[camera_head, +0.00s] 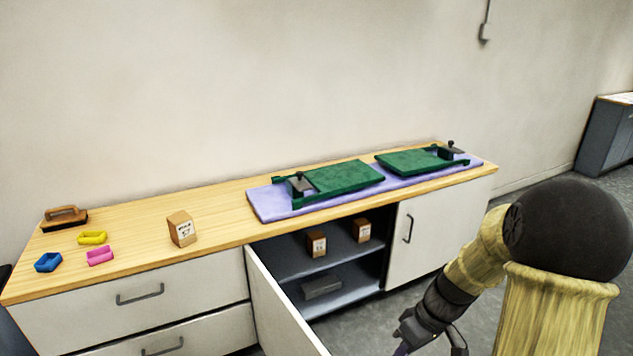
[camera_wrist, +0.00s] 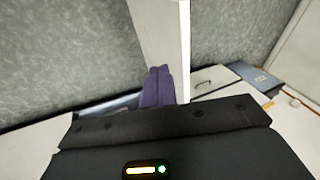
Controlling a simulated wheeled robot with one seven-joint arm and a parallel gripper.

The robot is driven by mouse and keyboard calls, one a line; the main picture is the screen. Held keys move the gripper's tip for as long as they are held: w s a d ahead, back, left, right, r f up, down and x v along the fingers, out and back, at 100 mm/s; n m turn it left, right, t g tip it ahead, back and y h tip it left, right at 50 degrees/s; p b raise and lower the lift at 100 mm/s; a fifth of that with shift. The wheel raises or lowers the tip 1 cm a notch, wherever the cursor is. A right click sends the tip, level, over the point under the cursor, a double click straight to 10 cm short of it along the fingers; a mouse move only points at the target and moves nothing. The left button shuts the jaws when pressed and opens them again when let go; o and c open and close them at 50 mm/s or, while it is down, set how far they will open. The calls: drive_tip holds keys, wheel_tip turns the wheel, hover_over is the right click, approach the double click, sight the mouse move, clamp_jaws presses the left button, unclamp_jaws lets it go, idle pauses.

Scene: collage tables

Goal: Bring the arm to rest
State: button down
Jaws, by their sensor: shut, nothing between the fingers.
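My gripper (camera_head: 402,346) is low at the bottom of the head view, in front of the cabinet and right of its open door (camera_head: 282,312). It is partly cut off by the frame edge. In the wrist view its two purple fingers (camera_wrist: 158,72) are together, with nothing between them. A white upright panel (camera_wrist: 160,35) rises just beyond the fingertips in that view; I cannot tell the gap. My arm is bent, with its dark elbow at the right of the head view.
The wooden counter (camera_head: 225,205) carries a purple mat (camera_head: 262,205) with two green boards, a box (camera_head: 182,228), small coloured trays and a brush (camera_head: 65,217). The open cabinet holds two small boxes and a grey block (camera_head: 321,287). Grey floor lies clear right of the cabinet.

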drive_tip(key=s+a+r+m+t+h, duration=0.3)
drive_tip(key=s+r+m+h, duration=0.15)
drive_tip(key=s+m, duration=0.25)
drive_tip(key=w+p+v, duration=0.3)
drive_tip(key=p+v, duration=1.1)
drive_tip(key=w+r+p+v, duration=0.1)
drive_tip(key=w+p+v, duration=0.2)
drive_tip(key=p+v, duration=1.1)
drive_tip(key=shift+r+p, duration=0.35)
drive_tip(key=shift+p, duration=0.25)
